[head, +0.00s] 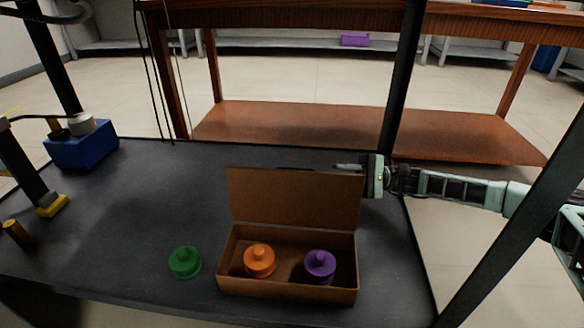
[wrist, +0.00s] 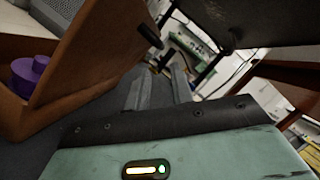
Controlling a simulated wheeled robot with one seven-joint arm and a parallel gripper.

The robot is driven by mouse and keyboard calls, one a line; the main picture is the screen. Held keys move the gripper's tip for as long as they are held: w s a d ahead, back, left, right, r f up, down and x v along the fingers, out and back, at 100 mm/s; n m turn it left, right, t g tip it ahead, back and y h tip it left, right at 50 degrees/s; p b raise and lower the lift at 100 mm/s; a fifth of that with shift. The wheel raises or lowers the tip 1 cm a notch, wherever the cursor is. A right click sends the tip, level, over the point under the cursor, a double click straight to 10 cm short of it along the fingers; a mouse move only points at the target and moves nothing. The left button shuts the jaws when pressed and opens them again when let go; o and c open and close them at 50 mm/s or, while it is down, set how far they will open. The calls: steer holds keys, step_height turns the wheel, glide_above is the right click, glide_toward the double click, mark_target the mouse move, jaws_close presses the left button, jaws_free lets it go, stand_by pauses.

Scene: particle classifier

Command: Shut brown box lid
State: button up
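The brown box (head: 285,290) stands on the dark table with its lid (head: 295,200) raised upright at the back. An orange knobbed piece (head: 259,260) and a purple one (head: 320,265) sit inside. My gripper (head: 348,167) is at the lid's top right corner, with the fingers pointing left along its top edge. In the wrist view the lid (wrist: 95,50) rises at the left with a dark handle-like piece (wrist: 150,35) at its edge. My two fingers (wrist: 160,92) show a gap with nothing between them. Whether they touch the lid is unclear.
A green knobbed piece (head: 185,262) lies left of the box. A blue block (head: 82,148) stands at the table's back left. Dark posts (head: 402,75) rise at the table's edges. The table between the blue block and the box is clear.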

mark_target(295, 172)
steer(key=p+x, duration=0.2)
steer(key=x, duration=1)
steer(key=shift+a+r, duration=0.1)
steer(key=shift+a, duration=0.25)
steer(key=shift+c, duration=0.2)
jaws_close()
